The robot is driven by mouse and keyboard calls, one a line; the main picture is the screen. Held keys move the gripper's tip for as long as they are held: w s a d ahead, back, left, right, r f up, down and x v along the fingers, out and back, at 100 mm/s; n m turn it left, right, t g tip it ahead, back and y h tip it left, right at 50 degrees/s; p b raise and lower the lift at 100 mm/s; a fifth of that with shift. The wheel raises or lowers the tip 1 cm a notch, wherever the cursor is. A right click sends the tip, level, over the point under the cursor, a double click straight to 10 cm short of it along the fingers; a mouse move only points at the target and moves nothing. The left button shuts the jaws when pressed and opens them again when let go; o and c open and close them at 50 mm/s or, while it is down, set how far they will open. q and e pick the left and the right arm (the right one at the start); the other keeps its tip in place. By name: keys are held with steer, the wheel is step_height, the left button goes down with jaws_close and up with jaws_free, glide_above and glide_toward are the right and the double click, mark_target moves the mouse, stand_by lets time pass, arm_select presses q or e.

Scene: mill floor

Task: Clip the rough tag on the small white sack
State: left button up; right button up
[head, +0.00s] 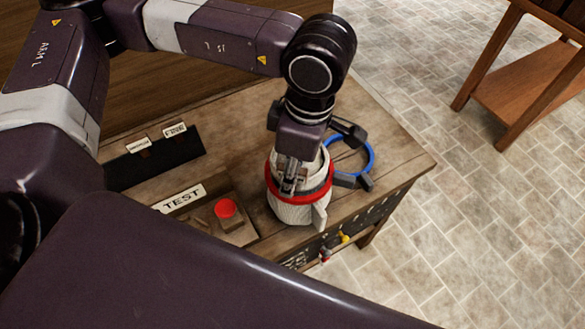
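The small white sack (290,213) stands upright near the right end of the wooden bench, with a red band (300,197) around it. A pale flat piece (320,217) sticks out at its lower right; I cannot read it or tell whether it is a tag. My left gripper (289,188) points down at the sack's upper front, overlapping it in view; the arm hides the sack's top. Whether its fingers grip anything is unclear. A tag reading FINE (175,130) and another small pale tag (138,145) sit on a black holder (155,164). My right gripper is out of view.
A blue ring (369,150) with dark clamp-like parts lies behind and right of the sack. A TEST sign (180,198) and a red button (225,209) are left of it. Small coloured items (343,239) show at the bench front. A wooden stand (525,90) is at upper right.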

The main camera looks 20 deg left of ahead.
arm_select(q)
step_height(320, 180, up, 12)
steer(key=d, duration=0.1)
steer(key=shift+d, duration=0.2)
stand_by(0.3)
steer(key=shift+w+f, duration=0.1)
stand_by(0.6)
